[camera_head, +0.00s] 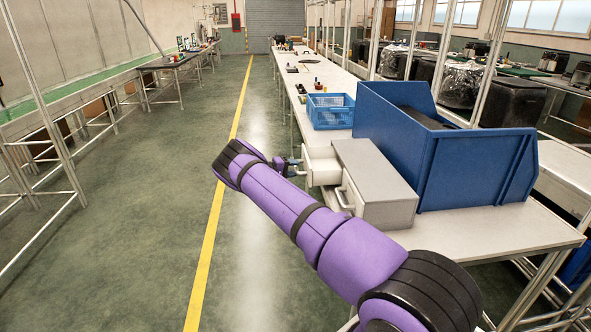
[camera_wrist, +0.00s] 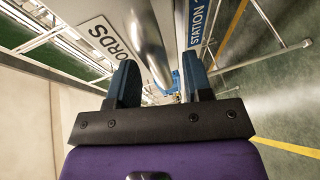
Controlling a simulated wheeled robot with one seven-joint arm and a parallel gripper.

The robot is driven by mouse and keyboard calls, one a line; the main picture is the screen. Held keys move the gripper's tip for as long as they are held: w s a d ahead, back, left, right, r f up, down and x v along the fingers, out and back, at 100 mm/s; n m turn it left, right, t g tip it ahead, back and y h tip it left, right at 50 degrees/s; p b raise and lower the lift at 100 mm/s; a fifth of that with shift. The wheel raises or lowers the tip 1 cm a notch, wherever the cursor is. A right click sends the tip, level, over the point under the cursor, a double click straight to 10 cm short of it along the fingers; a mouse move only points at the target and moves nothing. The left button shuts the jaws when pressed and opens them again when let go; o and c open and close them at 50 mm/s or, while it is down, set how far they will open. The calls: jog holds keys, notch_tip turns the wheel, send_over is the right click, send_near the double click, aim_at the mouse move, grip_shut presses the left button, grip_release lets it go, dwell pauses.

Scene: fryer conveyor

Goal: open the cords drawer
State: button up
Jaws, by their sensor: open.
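A grey-white drawer cabinet (camera_head: 378,178) stands on the near end of the long table. Its far drawer (camera_head: 322,166) stands out from the front, toward my gripper (camera_head: 288,166). In the wrist view a white label (camera_wrist: 97,42), partly cut off, reads "ORDS" beside a shiny metal handle (camera_wrist: 147,32). My gripper's fingers (camera_wrist: 160,68) are apart, with the handle showing between and ahead of them. Whether they touch it cannot be told. The near drawer's handle (camera_head: 346,196) shows on the cabinet front, and that drawer looks closed.
A large blue bin (camera_head: 440,160) stands right behind the cabinet. A small blue crate (camera_head: 330,112) sits farther along the table. A blue "STATION" sign (camera_wrist: 197,24) shows in the wrist view. The green floor (camera_head: 150,225) left of my arm is clear.

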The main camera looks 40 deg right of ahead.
jog(key=v, duration=0.9)
jog(key=shift+a, duration=0.15)
